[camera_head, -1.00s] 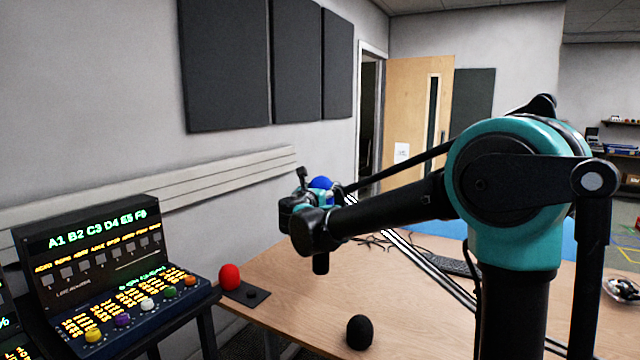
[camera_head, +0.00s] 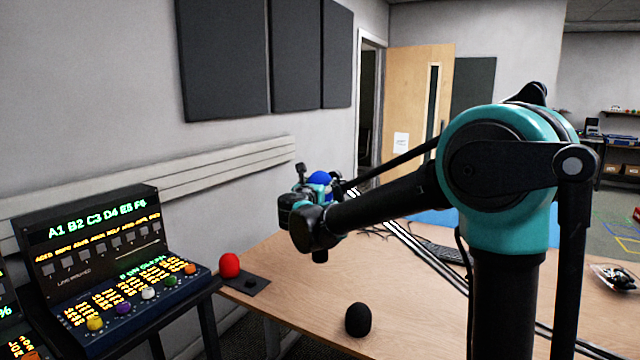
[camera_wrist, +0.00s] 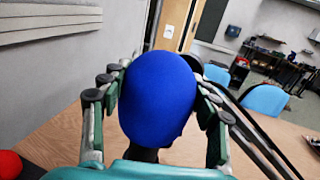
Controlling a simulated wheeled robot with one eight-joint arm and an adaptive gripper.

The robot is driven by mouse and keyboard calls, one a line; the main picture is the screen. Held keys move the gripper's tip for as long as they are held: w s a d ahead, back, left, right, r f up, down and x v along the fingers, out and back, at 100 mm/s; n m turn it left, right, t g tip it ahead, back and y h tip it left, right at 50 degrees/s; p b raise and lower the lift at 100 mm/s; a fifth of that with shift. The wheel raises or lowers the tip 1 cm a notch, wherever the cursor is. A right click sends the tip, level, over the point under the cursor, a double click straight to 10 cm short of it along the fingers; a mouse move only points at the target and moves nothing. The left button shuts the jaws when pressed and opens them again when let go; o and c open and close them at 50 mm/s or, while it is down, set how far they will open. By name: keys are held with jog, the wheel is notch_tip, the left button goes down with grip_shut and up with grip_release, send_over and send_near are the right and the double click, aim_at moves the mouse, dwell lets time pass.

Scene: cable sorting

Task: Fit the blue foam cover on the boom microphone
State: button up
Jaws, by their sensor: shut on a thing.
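The blue foam cover (camera_wrist: 158,98) is a smooth, egg-shaped piece that fills the middle of the wrist view. In the head view the cover (camera_head: 320,178) shows as a small blue patch, held in the air beyond my forearm, and my gripper (camera_head: 318,188) is partly hidden. I cannot clearly identify the boom microphone.
A red foam piece (camera_head: 229,265) sits by a dark plate (camera_head: 250,286) at the table's left edge. A black foam piece (camera_head: 358,320) stands on the wooden table (camera_head: 300,310). A console (camera_head: 110,260) stands left. Pale and dark rods (camera_head: 430,260) run diagonally behind my arm.

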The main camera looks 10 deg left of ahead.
jog(key=shift+f, duration=4)
dwell(1.8)
jog(key=o, duration=0.9)
jog(key=o, duration=0.4)
jog(key=shift+c, duration=0.2)
jog(key=shift+r, duration=3.5)
